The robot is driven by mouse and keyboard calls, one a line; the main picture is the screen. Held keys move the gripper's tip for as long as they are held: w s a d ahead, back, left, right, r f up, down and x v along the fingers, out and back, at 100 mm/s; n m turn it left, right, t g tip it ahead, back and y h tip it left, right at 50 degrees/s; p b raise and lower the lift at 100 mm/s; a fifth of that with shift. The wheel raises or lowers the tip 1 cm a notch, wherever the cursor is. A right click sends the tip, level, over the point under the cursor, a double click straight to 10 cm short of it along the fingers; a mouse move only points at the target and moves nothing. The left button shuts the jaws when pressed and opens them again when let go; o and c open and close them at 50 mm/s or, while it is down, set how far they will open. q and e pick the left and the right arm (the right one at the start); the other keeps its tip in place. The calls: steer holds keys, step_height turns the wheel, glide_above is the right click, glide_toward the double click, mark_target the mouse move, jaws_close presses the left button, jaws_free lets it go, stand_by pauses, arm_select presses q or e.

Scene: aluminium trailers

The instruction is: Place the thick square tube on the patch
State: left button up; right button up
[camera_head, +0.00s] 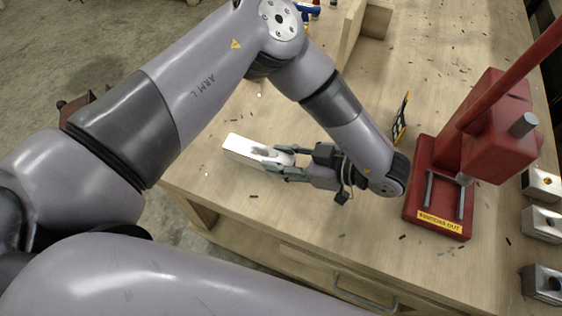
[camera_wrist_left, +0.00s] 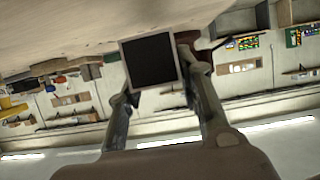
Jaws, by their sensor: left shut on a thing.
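The thick square tube (camera_head: 240,147) is a pale metal piece lying lengthwise between the fingers of my left gripper (camera_head: 275,163). In the left wrist view the tube (camera_wrist_left: 150,60) faces me with a square, dark open end and a thin bright rim. The fingers of my left gripper (camera_wrist_left: 158,80) press on its two sides. The tube is over the wooden bench top, low and near the front left edge; I cannot tell whether it touches the wood. No patch can be made out; the tube or my arm may hide it. My right gripper is out of view.
A red press (camera_head: 490,135) with a yellow label stands right of my left wrist on the bench (camera_head: 330,235). Metal blocks (camera_head: 543,222) line the right side. A dark, yellow-edged plate (camera_head: 401,117) stands behind my wrist. A wooden box (camera_head: 363,25) is at the back.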

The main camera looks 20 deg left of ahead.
arm_select(q)
step_height(320, 180, down, 2)
steer(key=shift+f, duration=0.25)
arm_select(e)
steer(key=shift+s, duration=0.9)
arm_select(q)
steer(key=shift+f, duration=0.1)
steer(key=shift+f+b, duration=0.55)
steer(key=shift+b, duration=0.15)
steer(key=o, duration=1.3)
steer(key=shift+c, duration=0.2)
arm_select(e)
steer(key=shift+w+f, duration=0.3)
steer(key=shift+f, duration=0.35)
arm_select(q)
steer(key=shift+r, duration=0.2)
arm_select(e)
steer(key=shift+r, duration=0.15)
